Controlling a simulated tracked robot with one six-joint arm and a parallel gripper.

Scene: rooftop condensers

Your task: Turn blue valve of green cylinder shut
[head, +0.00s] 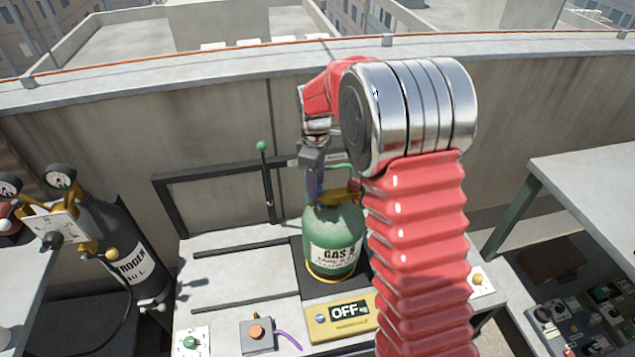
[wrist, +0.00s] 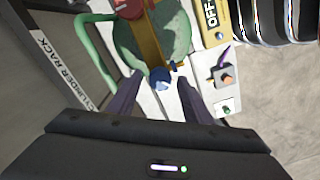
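The green cylinder (head: 335,240), labelled GAS, stands upright on a dark pad on the bench. Its rounded green top (wrist: 178,35) shows in the wrist view, with a brass bar across it. The blue valve (wrist: 161,84) sits at the near end of that bar. My gripper (wrist: 159,79) is open, its two dark fingers on either side of the blue valve with a gap visible at each side. I cannot tell how deep the fingers reach around it. In the head view my gripper (head: 315,180) is above the cylinder's left side and largely hides the valve.
A red valve (wrist: 131,8) is at the brass bar's other end. The cylinder's green handle (wrist: 92,60) curves beside the left finger. An OFF display (head: 345,312) and an orange-button box (head: 257,334) stand in front. A dark nitrogen cylinder (head: 120,250) stands left.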

